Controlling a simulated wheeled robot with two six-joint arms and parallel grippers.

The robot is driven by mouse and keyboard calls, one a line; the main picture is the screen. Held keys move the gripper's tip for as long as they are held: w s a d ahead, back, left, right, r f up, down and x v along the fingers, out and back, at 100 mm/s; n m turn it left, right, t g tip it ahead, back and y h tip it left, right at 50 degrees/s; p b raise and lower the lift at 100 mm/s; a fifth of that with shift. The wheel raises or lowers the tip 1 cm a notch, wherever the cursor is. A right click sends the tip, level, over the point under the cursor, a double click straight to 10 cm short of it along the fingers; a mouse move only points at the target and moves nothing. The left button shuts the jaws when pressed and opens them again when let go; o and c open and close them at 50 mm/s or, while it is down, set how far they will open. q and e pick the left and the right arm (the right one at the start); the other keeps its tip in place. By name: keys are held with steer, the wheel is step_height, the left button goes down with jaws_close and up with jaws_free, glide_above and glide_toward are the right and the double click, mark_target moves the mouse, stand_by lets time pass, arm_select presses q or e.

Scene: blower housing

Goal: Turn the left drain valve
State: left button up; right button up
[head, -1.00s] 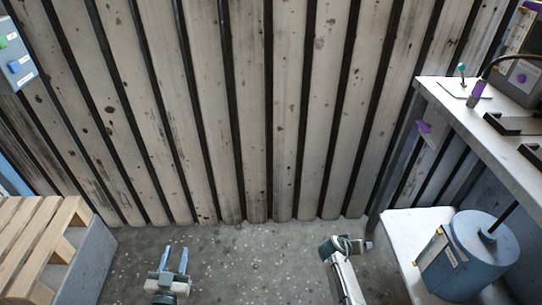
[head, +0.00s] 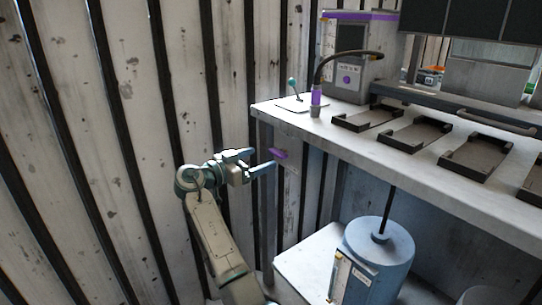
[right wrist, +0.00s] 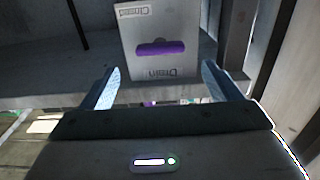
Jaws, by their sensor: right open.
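The drain valve is a small purple handle (head: 278,154) on a pale plate under the left end of the bench, at its leg. In the right wrist view the purple handle (right wrist: 160,48) lies level across a labelled grey plate (right wrist: 142,72), which appears upside down. My right gripper (head: 262,161) is open and empty, its fingers pointing at the handle from the left and a short way off. In the right wrist view the handle shows between and beyond the two fingertips (right wrist: 160,80). My left gripper is out of the head view.
The bench (head: 400,160) carries several dark trays (head: 415,134), a grey unit (head: 350,60) with a purple top, a purple-collared hose (head: 316,98) and a teal-knobbed lever (head: 292,84). A blue drum (head: 378,262) stands below on a white surface. The ribbed wall (head: 110,120) is close on the left.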

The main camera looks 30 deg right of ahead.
mark_target(275, 153)
steer(key=d, duration=0.6)
steer(key=shift+w+d, duration=0.1)
steer(key=shift+w, duration=0.15)
steer(key=shift+c, duration=0.4)
steer(key=c, duration=0.9)
